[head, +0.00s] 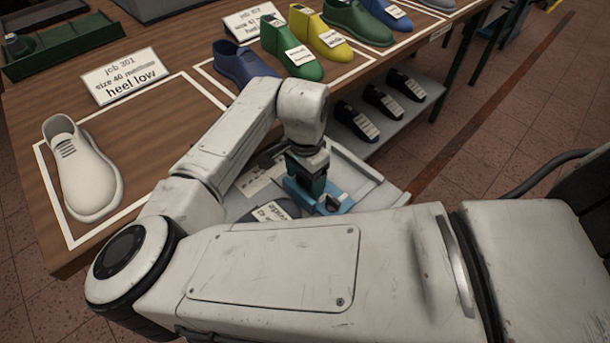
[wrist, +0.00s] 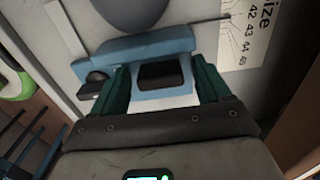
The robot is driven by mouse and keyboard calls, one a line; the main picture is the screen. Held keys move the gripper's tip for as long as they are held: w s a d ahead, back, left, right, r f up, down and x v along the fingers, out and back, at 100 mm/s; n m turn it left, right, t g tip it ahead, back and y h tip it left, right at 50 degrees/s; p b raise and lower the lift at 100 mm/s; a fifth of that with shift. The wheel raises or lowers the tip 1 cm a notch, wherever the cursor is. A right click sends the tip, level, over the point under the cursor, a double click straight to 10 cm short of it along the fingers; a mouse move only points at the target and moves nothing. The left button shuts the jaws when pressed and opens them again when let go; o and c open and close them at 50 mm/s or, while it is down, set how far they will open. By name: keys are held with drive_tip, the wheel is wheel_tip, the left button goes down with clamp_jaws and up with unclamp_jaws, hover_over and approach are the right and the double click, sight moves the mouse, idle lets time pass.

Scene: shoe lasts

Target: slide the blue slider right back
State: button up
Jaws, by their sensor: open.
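The blue slider (head: 297,187) sits on a pale grey measuring plate (head: 362,183) beside the table. In the wrist view the slider (wrist: 150,46) is a blue bar with a blue block carrying a black pad (wrist: 160,75). My gripper (head: 312,183) points down at it. In the wrist view my gripper (wrist: 160,68) is open, with one green finger on each side of the block and black pad. I cannot tell whether the fingers touch it. A grey rounded object (wrist: 130,12) lies just beyond the bar. My arm hides part of the plate in the head view.
A printed size scale (wrist: 250,38) lies on the plate. A white shoe last (head: 80,170) and a job card (head: 122,76) are on the wooden table (head: 150,60). Coloured lasts stand behind my arm. A lower shelf (head: 375,125) holds several black shoes.

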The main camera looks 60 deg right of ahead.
clamp_jaws()
drive_tip(key=shift+d, duration=0.15)
idle(0.4)
